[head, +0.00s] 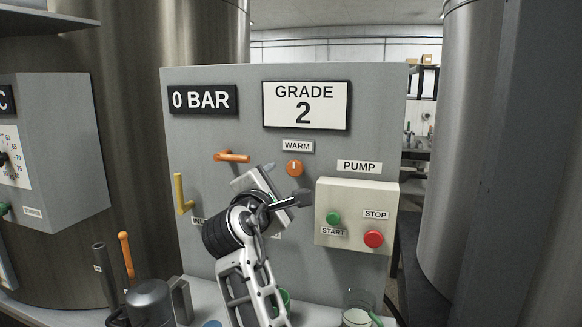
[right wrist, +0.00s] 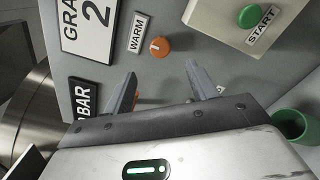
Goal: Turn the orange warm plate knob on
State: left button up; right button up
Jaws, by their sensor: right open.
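The orange warm plate knob (head: 294,168) is a small round dial on the grey panel (head: 370,110), just below the WARM label (head: 297,146). A pale mark on it points roughly up in the head view. The knob (right wrist: 155,47) also shows in the right wrist view, beyond the fingertips and roughly between them. My right gripper (head: 277,187) is open and empty, below and slightly left of the knob in the head view. In the right wrist view its two fingers (right wrist: 161,72) are spread apart, and neither visibly touches the knob. My left gripper is not in view.
The pump box (head: 355,199) with a green START button (head: 333,218) and red STOP button (head: 373,238) juts out at right. An orange lever (head: 232,156) and a yellow handle (head: 181,195) are at left. A glass beaker (head: 357,310) stands below.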

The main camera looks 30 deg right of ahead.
aim_at(294, 170)
jog(key=p+x, duration=0.1)
jog(key=x, duration=1)
jog(key=shift+a, duration=0.1)
jog(key=shift+f, duration=0.1)
jog(key=c, duration=1)
